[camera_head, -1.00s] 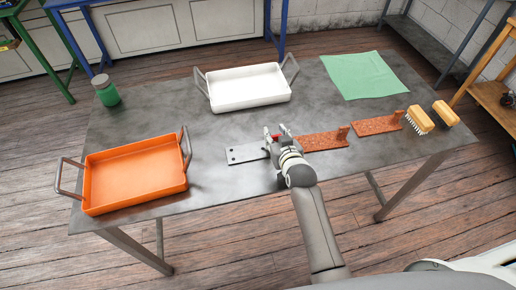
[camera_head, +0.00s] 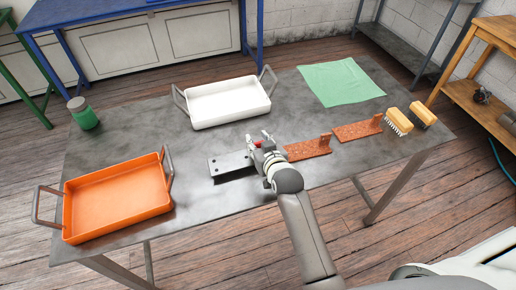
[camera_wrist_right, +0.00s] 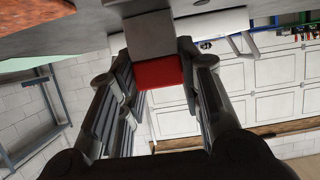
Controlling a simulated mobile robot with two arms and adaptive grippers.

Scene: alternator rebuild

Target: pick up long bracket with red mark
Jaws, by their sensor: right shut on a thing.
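The long grey bracket (camera_head: 230,163) with holes near its far-left end is in my right gripper (camera_head: 258,144), in the middle of the table. Its upright end bears a red mark, which shows clearly in the right wrist view (camera_wrist_right: 160,72) between the two fingers. My right gripper is shut on this end. A dark shadow lies under the bracket's front edge, so it appears slightly raised off the table. The gripper hides part of the bracket in the head view. My left gripper is not in view.
Two rusty brackets (camera_head: 308,149) (camera_head: 358,130) lie just right of my gripper. Two brushes (camera_head: 398,121) (camera_head: 423,113) and a green cloth (camera_head: 341,83) are farther right. A white tray (camera_head: 228,116) stands behind, an orange tray (camera_head: 117,217) at left, a green jar (camera_head: 84,114) at far left.

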